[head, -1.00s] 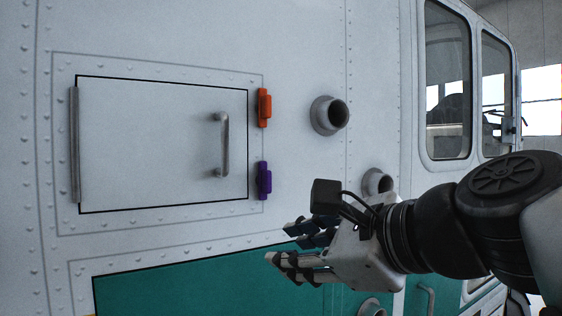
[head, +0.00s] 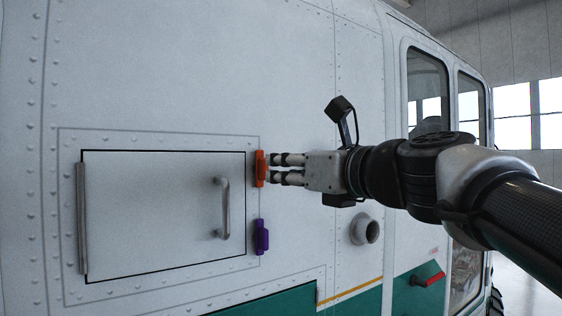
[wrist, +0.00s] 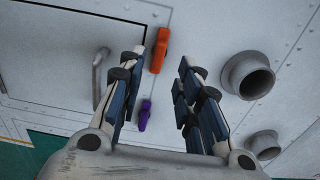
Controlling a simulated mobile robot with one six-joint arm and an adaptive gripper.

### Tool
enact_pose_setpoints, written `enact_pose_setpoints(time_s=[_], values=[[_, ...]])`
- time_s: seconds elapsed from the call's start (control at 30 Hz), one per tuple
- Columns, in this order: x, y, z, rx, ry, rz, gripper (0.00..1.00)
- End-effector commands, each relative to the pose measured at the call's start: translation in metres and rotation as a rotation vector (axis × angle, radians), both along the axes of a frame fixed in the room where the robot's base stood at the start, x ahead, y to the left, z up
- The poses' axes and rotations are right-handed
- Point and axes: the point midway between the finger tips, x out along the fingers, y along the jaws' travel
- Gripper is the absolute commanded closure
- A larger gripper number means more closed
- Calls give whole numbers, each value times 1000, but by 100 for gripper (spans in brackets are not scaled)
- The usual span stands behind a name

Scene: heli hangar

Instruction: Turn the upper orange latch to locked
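The upper orange latch (head: 260,168) stands upright at the right edge of the closed white hatch (head: 160,215) in the head view. In the wrist view the orange latch (wrist: 160,50) lies ahead of my fingers, toward the left finger's tip. My gripper (head: 274,168) points left at the latch, with its fingertips close to its right side. In the wrist view my gripper (wrist: 160,72) is open, with nothing between its fingers. Whether a fingertip touches the latch I cannot tell.
A purple latch (head: 262,237) sits below the orange one, and a grey handle (head: 223,208) is on the hatch. Round grey ports stick out nearby, one (head: 365,229) below my wrist and another (wrist: 262,145) at lower right in the wrist view.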

Motion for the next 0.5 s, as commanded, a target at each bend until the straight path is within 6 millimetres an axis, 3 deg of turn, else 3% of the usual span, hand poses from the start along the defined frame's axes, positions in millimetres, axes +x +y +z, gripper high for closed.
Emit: enact_pose_setpoints(time_s=[0.2,0.5], values=[[36,26,1,-1,2,3,68],[57,39,0,-1,-1,0,68]])
